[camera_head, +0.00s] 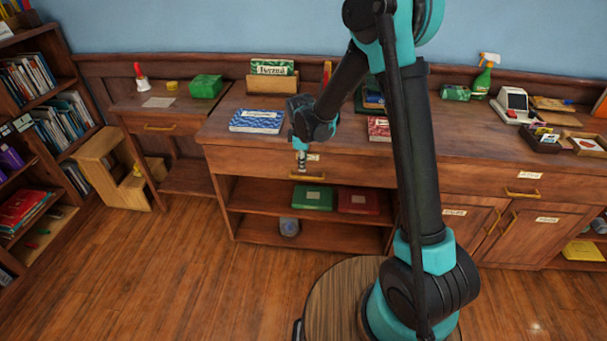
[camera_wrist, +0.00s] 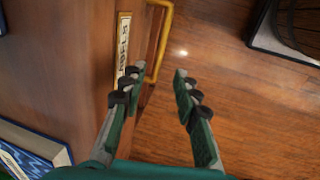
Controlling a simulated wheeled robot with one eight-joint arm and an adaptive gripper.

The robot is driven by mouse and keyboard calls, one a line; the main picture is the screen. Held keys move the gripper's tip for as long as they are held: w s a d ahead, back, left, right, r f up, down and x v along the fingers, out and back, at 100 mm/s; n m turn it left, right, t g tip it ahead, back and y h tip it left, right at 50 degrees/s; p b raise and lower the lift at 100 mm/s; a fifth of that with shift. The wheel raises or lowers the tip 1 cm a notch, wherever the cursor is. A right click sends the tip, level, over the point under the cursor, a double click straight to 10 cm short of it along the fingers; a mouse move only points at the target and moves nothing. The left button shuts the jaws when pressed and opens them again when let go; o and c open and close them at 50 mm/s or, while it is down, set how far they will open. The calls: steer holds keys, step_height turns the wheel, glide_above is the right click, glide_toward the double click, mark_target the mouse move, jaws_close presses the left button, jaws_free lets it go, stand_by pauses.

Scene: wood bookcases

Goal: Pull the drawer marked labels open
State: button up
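The drawer marked labels (camera_head: 255,161) is a wide wooden drawer under the counter and looks closed. Its label plate (camera_wrist: 123,42) reads "LABELS" in the wrist view. Its brass handle (camera_head: 307,178) also shows in the wrist view (camera_wrist: 164,40), running along the drawer front. My gripper (camera_wrist: 160,76) is open and empty, with its fingers apart. The handle's lower end appears just right of the left fingertip; I cannot tell whether they touch. In the head view my gripper (camera_head: 301,163) hangs in front of the drawer, close to the handle.
A blue patterned book (camera_head: 256,121) lies on the counter above the drawer. Green (camera_head: 313,198) and red (camera_head: 358,200) boxes sit on the shelf below. Another drawer handle (camera_head: 522,193) is at the right. The wooden floor (camera_head: 200,270) in front is clear at the left.

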mark_target(304, 178)
steer(key=f, duration=0.2)
steer(key=w+f, duration=0.1)
steer(key=f, duration=0.4)
steer(key=shift+w+f, duration=0.15)
steer(key=shift+w, duration=0.1)
jaws_close()
